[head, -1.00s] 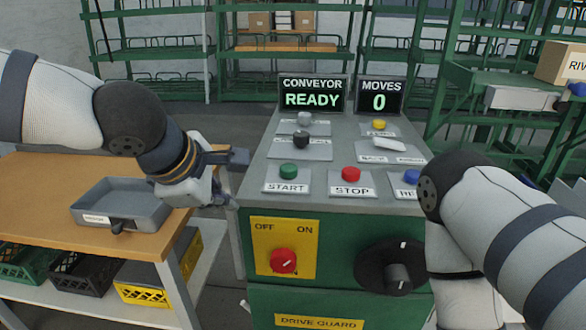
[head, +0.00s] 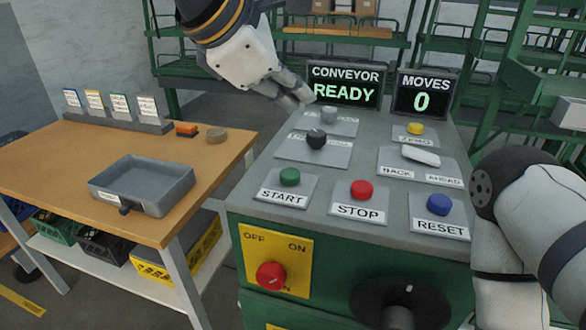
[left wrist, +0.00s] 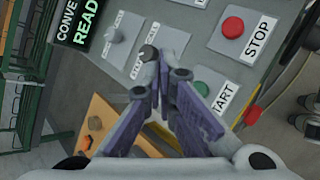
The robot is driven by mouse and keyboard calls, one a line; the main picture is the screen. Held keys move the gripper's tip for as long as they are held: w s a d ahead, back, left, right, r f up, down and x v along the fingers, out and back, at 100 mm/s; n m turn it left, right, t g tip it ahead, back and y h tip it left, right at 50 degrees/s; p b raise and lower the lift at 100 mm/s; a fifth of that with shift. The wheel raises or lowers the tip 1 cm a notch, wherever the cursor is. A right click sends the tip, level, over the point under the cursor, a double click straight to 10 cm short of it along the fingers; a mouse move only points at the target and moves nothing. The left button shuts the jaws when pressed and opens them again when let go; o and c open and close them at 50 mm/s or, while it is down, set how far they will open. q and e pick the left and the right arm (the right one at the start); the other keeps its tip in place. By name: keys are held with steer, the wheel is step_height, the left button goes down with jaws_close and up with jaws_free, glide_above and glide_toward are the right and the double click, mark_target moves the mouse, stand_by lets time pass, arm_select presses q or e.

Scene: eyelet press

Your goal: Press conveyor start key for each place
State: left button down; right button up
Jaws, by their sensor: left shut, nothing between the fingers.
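The green START key (head: 289,177) sits at the front left of the console top, left of the red STOP key (head: 362,190) and the blue RESET key (head: 440,205). My left gripper (head: 305,97) is shut and empty. It hangs above the back left of the console, near the grey and black knobs, apart from the START key. In the left wrist view the gripper (left wrist: 160,62) points toward the black knob (left wrist: 148,53), and the START key (left wrist: 201,88) shows partly behind a finger. The conveyor display (head: 344,93) reads READY and the moves display (head: 421,101) reads 0. My right gripper is out of view.
A wooden table (head: 222,158) with a grey tray (head: 142,186) and small labelled cards (head: 110,106) stands left of the console. A red OFF/ON switch (head: 271,276) is on the console front. Green racks (head: 380,58) stand behind. My right arm covers the console's right side.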

mark_target(293, 175)
arm_select(q)
steer(key=shift+f, duration=4.45)
steer(key=shift+f, duration=0.1)
steer(key=shift+f, duration=0.3)
